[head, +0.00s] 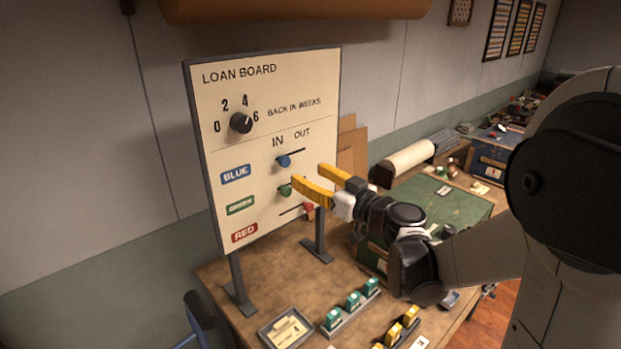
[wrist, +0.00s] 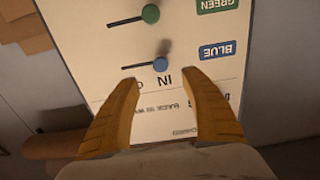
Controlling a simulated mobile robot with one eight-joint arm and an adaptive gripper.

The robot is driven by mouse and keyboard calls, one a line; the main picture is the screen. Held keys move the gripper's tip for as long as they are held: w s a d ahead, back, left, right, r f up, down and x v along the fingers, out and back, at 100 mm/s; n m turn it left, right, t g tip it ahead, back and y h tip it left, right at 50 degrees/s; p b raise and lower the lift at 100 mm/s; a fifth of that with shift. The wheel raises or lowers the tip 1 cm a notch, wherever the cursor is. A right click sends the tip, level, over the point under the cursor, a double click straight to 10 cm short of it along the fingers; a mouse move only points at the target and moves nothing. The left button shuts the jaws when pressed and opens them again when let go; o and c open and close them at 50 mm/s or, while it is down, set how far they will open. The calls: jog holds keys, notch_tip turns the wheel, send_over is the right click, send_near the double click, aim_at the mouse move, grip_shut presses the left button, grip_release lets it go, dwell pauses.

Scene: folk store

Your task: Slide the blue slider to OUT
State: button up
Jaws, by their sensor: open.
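The loan board (head: 265,75) stands upright on two legs on the workbench. The blue slider (head: 283,161) is a round knob at the left, IN end of its slot, which runs right toward OUT. My gripper (head: 307,174) is open and empty in front of the board, its yellow fingers pointing at the slider rows. In the wrist view the board is upside down. There the blue slider (wrist: 161,64) lies just beyond the gap between my open fingertips (wrist: 161,78), with its slot running left. I see no contact. The OUT label does not show in the wrist view.
The green slider (head: 285,190) sits below the blue one, near its IN end, close to a finger. The red slider (head: 308,207) is at its right end. A dial (head: 241,122) is above. A tray (head: 284,330) and several green pieces (head: 353,300) lie on the bench below.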

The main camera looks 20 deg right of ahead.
aim_at(287, 163)
jog(key=x, duration=0.8)
jog(key=shift+w+a, duration=0.25)
jog(key=shift+w, duration=0.1)
jog(key=shift+c, duration=0.4)
jog(key=c, duration=0.9)
jog(key=shift+o, duration=0.2)
